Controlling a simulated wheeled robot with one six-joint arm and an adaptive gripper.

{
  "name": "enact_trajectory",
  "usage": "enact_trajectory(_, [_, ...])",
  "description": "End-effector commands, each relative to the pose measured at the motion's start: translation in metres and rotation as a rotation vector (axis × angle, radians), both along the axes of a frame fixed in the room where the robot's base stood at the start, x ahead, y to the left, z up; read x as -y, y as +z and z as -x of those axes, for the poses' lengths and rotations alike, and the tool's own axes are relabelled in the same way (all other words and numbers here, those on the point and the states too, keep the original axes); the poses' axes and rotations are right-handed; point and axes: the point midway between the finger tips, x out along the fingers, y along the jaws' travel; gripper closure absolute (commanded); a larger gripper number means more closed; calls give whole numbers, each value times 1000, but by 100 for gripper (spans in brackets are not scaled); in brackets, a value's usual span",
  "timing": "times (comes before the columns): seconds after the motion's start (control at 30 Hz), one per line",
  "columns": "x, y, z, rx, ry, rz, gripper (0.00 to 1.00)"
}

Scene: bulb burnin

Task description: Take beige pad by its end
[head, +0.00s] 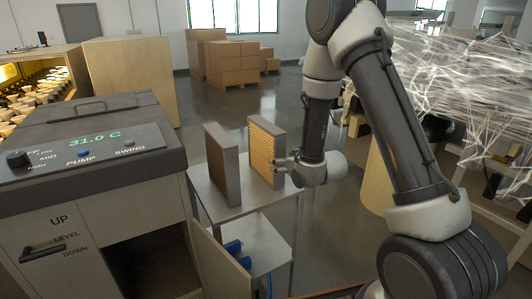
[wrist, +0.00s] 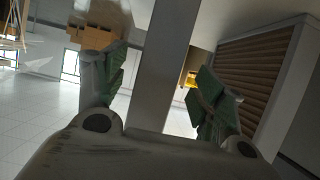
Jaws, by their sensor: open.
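The beige pad (head: 262,150), pleated in a grey frame, stands upright on the right of a small grey cart (head: 232,207). My gripper (head: 282,163) is at the pad's near right end in the head view. In the wrist view, the open fingers of my gripper (wrist: 160,68) lie on either side of a grey upright strip (wrist: 168,75), which looks like the frame's end. Gaps show between the strip and both fingers. A second framed pad (head: 222,165), with a darker brown face, stands apart on the left of the cart. A brown pleated panel (wrist: 262,75) shows at right in the wrist view.
A grey machine (head: 85,150) with a 31.0 C display stands left of the cart, its lower door (head: 215,262) open beside it. Blue items (head: 236,250) lie on the cart's lower shelf. White stringy material (head: 465,85) is at right.

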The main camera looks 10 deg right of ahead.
Motion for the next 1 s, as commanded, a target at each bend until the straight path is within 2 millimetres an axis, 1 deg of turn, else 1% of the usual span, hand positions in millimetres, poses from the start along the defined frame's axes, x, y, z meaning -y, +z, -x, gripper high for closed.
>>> enact_trajectory(0.27, [-9, -11, -28, 17, 3, -7, 30])
enact_trajectory(0.53, [-19, -25, -64, 16, 3, -6, 30])
enact_trajectory(0.63, [-21, -27, -70, 15, 3, -6, 30])
enact_trajectory(0.83, [-21, -27, -71, 15, 3, -6, 30])
enact_trajectory(0.87, [-21, -27, -71, 15, 3, -6, 34])
enact_trajectory(1.0, [-21, -27, -71, 15, 2, -6, 60])
